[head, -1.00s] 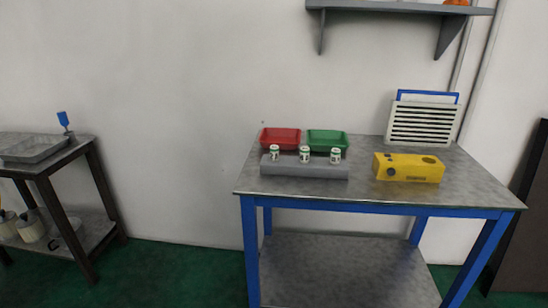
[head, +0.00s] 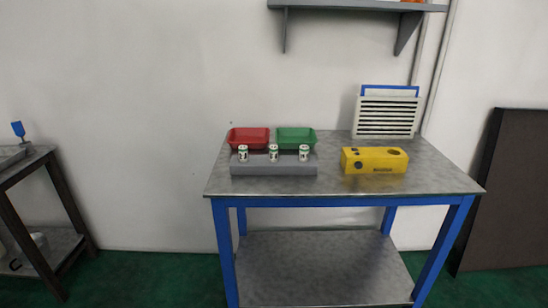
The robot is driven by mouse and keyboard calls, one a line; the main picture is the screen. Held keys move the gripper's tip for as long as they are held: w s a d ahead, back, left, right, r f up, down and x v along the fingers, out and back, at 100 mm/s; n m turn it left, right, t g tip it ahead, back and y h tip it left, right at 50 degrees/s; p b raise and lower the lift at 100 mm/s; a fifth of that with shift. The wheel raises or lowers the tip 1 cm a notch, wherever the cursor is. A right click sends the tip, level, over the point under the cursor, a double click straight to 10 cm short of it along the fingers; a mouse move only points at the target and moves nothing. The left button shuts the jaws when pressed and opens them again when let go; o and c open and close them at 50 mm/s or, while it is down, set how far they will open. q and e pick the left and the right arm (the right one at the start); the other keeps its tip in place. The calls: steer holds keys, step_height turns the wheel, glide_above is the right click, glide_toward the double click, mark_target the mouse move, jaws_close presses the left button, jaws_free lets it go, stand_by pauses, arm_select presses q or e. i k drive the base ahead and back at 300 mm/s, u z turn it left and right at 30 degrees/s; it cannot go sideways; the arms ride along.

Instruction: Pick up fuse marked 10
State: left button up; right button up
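Three small white and green fuses stand upright in a row on a grey block on the workbench: a left fuse (head: 243,153), a middle fuse (head: 273,153) and a right fuse (head: 304,153). Their markings are too small to read, so I cannot tell which is marked 10. The grey block (head: 274,169) sits near the bench's left front. Neither of my grippers shows in the head view.
A red tray (head: 248,136) and a green tray (head: 296,138) stand behind the block. A yellow box (head: 374,160) and a louvred panel (head: 387,116) are to the right. The blue-legged workbench (head: 430,178) is ahead. A dark side table (head: 50,160) is at left.

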mark_target(304, 150)
steer(key=z, duration=0.7)
steer(key=i, duration=0.85)
steer(key=u, duration=1.75)
